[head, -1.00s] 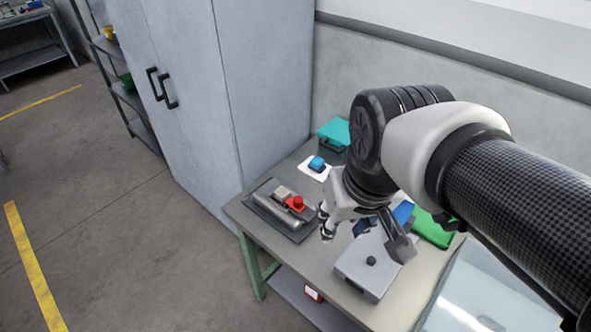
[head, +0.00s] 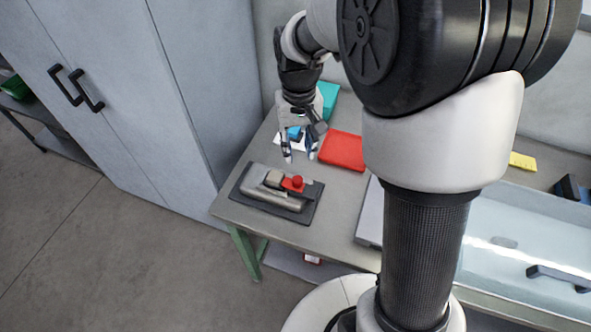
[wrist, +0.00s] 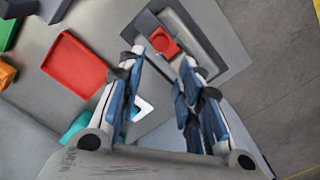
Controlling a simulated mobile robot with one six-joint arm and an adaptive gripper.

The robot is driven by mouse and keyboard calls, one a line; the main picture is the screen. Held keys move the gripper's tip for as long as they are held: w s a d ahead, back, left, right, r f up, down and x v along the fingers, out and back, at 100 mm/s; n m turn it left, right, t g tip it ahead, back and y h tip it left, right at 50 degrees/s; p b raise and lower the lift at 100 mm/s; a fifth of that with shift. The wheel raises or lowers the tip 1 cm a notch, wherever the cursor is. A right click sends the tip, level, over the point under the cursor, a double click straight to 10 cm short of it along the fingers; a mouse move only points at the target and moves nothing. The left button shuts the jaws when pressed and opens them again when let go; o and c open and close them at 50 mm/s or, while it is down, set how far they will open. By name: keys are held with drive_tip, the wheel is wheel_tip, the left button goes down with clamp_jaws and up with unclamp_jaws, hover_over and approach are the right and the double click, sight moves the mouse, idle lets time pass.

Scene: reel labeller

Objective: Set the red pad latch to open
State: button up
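A red piece with a round knob (head: 293,183) sits on a silver rounded device (head: 256,188), beside a beige block (head: 274,178). The device lies on a dark base plate (head: 310,207) near the table's left front corner. I take the red piece to be the pad latch; its setting cannot be told. My gripper (head: 299,158) points down above the table, behind the device and apart from it. In the wrist view, my gripper (wrist: 163,58) is open and empty. The red piece (wrist: 163,43) shows just beyond the gap between the fingertips.
A red tray (head: 343,151) lies right of my gripper; a teal box (head: 328,98) stands behind. A grey cabinet (head: 185,80) stands left of the table (head: 225,205).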

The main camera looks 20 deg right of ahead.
sight(297, 180)
wheel_tip(297, 180, down, 13)
drive_tip(key=b, duration=0.3)
drive_tip(key=shift+a+r, duration=0.1)
drive_tip(key=shift+r, duration=0.1)
drive_tip(key=shift+c, duration=0.5)
clamp_jaws()
